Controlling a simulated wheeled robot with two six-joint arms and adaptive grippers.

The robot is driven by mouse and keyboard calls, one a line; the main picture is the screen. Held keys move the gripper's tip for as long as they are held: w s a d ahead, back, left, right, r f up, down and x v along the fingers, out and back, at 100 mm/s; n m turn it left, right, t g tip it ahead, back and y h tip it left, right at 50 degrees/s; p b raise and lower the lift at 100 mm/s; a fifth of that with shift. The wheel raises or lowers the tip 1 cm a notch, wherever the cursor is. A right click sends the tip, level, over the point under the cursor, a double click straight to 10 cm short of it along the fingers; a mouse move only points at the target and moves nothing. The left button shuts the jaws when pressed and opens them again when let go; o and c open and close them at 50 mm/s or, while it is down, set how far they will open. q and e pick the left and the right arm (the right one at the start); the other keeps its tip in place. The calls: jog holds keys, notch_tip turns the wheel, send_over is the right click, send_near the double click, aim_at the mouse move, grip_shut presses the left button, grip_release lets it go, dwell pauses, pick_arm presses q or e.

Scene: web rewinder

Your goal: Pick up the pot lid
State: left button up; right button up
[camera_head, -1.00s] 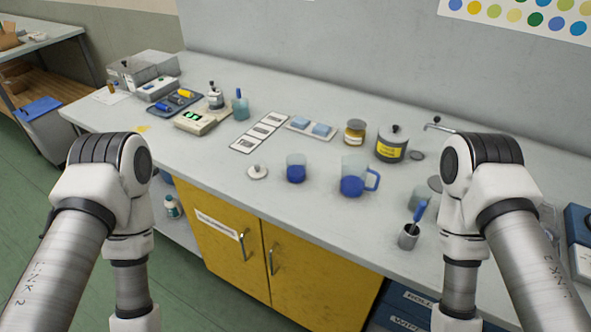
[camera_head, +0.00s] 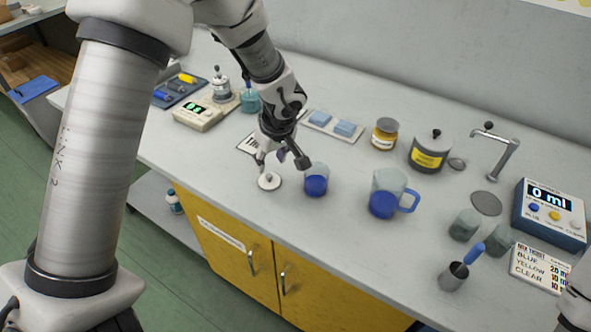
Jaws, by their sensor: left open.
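A small round white lid with a knob (camera_head: 269,182) lies flat on the grey counter near its front edge, left of a glass beaker of blue liquid (camera_head: 316,184). My left gripper (camera_head: 281,162) is open just above and slightly behind the lid. One fingertip is near the lid's back left and the other is over toward the beaker; I cannot tell whether either touches anything. The jaws hold nothing. My right gripper is out of view.
A jug of blue liquid (camera_head: 388,194) stands right of the beaker. A jar (camera_head: 385,134), a tap (camera_head: 494,150), a cup with a blue-handled tool (camera_head: 453,277) and a display box (camera_head: 549,213) are farther right. A scale (camera_head: 206,112) is at left.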

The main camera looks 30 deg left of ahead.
aim_at(269, 176)
pick_arm(q)
jog(key=b+x, duration=0.2)
jog(key=x, duration=0.5)
jog(key=shift+w+f, duration=0.25)
jog(key=shift+f, duration=0.05)
jog(key=shift+s+d+r, duration=0.1)
jog(key=shift+s+r, duration=0.05)
jog(key=shift+r, duration=0.05)
jog(key=shift+c, duration=0.4)
jog(key=c, duration=0.8)
